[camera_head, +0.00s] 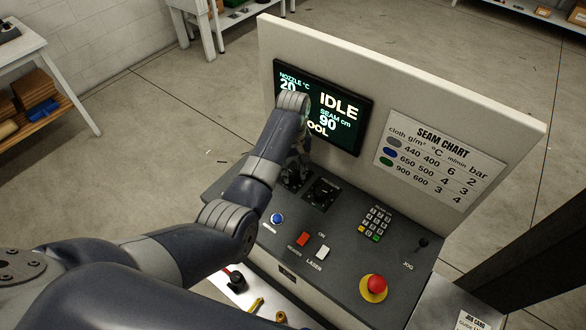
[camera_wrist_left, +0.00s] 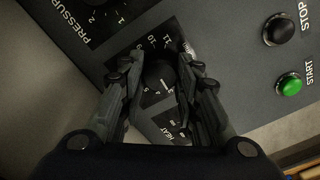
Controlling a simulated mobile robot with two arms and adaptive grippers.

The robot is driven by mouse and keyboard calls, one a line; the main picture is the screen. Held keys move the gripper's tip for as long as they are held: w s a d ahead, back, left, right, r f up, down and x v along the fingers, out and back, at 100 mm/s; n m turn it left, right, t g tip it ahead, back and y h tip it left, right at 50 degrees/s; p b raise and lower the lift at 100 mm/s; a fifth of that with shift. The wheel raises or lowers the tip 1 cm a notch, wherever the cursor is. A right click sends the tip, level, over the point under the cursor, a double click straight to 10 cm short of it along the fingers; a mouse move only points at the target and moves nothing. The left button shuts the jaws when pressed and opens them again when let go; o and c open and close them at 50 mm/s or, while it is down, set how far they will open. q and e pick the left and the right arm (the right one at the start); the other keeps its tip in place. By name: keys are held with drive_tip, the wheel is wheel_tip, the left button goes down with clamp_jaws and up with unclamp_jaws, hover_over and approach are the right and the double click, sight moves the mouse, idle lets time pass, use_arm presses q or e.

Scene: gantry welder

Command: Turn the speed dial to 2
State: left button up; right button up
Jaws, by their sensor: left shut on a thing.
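In the left wrist view, a round black dial (camera_wrist_left: 160,76) with a short white pointer line sits between the two fingers of my left gripper (camera_wrist_left: 161,85). The gripper is shut on this dial. Numbers show around it, but its name label is hidden, so I cannot read that it is the speed dial. The pressure dial (camera_wrist_left: 95,3) is partly in view at the top left. In the head view, my left gripper (camera_head: 298,165) is over the console's dials, largely covered by my arm. My right gripper is not in view.
The console (camera_head: 335,245) carries a blue button (camera_head: 278,218), red and white switches, a keypad (camera_head: 374,222) and a red stop button (camera_head: 375,284). Behind stand the screen (camera_head: 347,117), reading IDLE, and the seam chart (camera_head: 438,157). Green START (camera_wrist_left: 290,85) and black STOP (camera_wrist_left: 278,30) buttons show at right.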

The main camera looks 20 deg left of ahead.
sight(293, 172)
use_arm(q)
drive_tip(key=shift+w+r+n, duration=0.15)
drive_tip(key=shift+n, duration=1.75)
drive_tip(key=o, duration=1.1)
wheel_tip(293, 172, up, 12)
drive_tip(key=shift+f, duration=0.1)
